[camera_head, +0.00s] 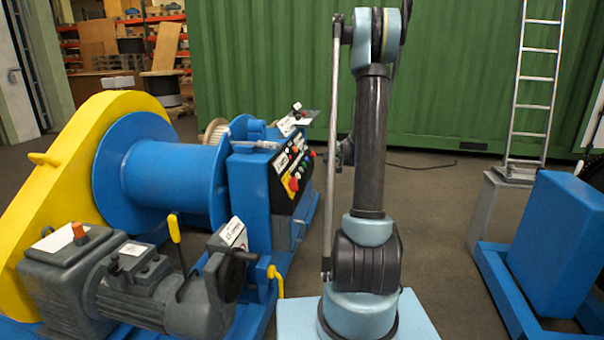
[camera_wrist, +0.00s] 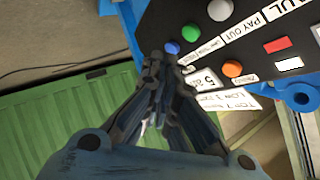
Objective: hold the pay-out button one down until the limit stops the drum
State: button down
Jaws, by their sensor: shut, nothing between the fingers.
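The control panel (camera_head: 283,165) is a black face on a blue cabinet beside the blue drum (camera_head: 170,180). In the wrist view, the black panel (camera_wrist: 165,15) carries a blue button (camera_wrist: 172,47), a green button (camera_wrist: 190,32), a white button (camera_wrist: 220,10) and an orange-red button (camera_wrist: 232,68). A label reading PAY OUT (camera_wrist: 262,22) sits among them; I cannot tell which button it names. My gripper (camera_wrist: 158,62) is shut and empty, its tips overlapping the panel edge just below-left of the blue button. Contact cannot be told. In the head view my arm mostly hides the gripper.
A grey motor (camera_head: 145,290) with a yellow lever (camera_head: 174,228) stands in front of the drum, beside a yellow guard (camera_head: 60,180). A blue machine frame (camera_head: 555,230) and a ladder (camera_head: 540,70) stand right. A green container (camera_head: 260,60) closes the back.

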aim_at(301, 170)
jog(key=shift+a, duration=0.1)
jog(key=w+a+f, duration=0.2)
jog(key=a+f, duration=0.2)
jog(key=a, duration=0.3)
jog(key=shift+w+a, duration=0.2)
jog(key=shift+a, duration=0.1)
dwell(1.6)
jog(key=shift+a+f, duration=0.1)
jog(key=shift+a, duration=0.15)
jog(key=shift+w+a+f, duration=0.2)
jog(key=shift+a, duration=0.2)
dwell(4.6)
